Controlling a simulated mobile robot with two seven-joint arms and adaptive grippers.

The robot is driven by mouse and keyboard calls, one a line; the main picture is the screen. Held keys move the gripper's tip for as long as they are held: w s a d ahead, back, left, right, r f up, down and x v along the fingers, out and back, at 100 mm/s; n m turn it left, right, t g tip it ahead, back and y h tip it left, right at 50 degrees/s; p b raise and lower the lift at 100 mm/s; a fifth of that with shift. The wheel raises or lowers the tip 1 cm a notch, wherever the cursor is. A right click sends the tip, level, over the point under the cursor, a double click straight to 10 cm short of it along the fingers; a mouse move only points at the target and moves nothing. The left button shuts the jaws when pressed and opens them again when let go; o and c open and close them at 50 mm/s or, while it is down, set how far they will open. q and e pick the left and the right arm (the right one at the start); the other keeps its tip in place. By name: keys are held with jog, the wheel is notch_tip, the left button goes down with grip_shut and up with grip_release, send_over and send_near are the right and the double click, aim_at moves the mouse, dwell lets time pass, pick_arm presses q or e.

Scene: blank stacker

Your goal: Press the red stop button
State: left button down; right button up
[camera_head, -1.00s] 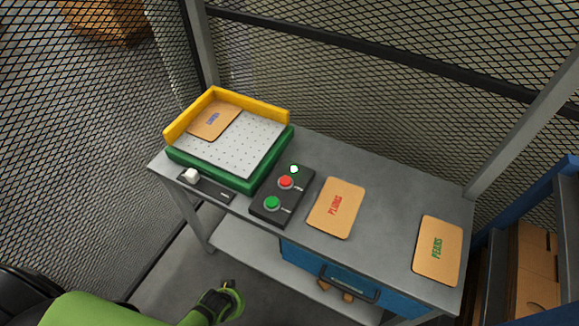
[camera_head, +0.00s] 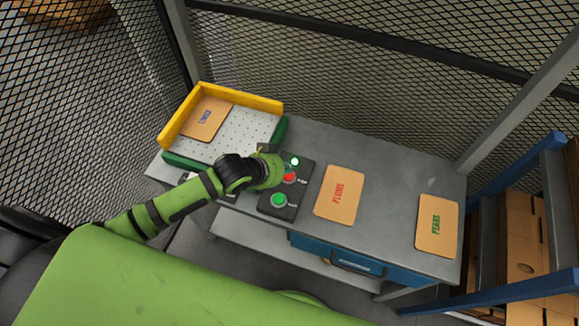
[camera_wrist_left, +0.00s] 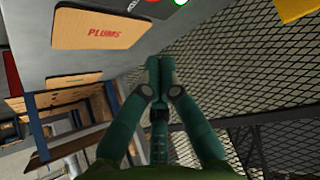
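The red stop button (camera_head: 289,177) sits on a dark control box (camera_head: 296,203) on the grey table, above a green button (camera_head: 278,200) and below a lit green-white lamp (camera_head: 294,161). My left gripper (camera_head: 272,168) is just left of the red button in the head view and covers part of its edge. I cannot tell whether it touches the button. In the left wrist view my left gripper (camera_wrist_left: 160,62) has its fingertips together, with nothing between them. There, a piece of the red button (camera_wrist_left: 155,2) shows at the top edge. My right gripper is not in view.
A green and yellow tray (camera_head: 235,140) holding a card (camera_head: 207,119) stands left of the box. A plums card (camera_head: 339,195) and a pears card (camera_head: 437,226) lie to the right. Wire mesh (camera_head: 330,95) closes off the back.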

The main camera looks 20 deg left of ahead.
pick_arm(q)
jog(key=shift+m+h, duration=0.3)
jog(key=shift+h, duration=0.1)
jog(key=w+r, duration=0.1)
jog(key=w+a+r, duration=0.1)
jog(key=w+r, duration=0.1)
jog(key=shift+a, duration=0.2)
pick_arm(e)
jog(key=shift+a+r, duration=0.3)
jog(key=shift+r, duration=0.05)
pick_arm(q)
jog(key=shift+d, duration=0.15)
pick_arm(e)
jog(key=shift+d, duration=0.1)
pick_arm(q)
jog(key=shift+f, duration=0.1)
jog(key=b, duration=0.6)
send_over(288, 175)
jog(key=f, duration=0.7)
jog(key=shift+s+a, duration=0.2)
jog(key=shift+a, duration=0.15)
jog(key=shift+f+b, duration=0.5)
jog(key=shift+f, duration=0.35)
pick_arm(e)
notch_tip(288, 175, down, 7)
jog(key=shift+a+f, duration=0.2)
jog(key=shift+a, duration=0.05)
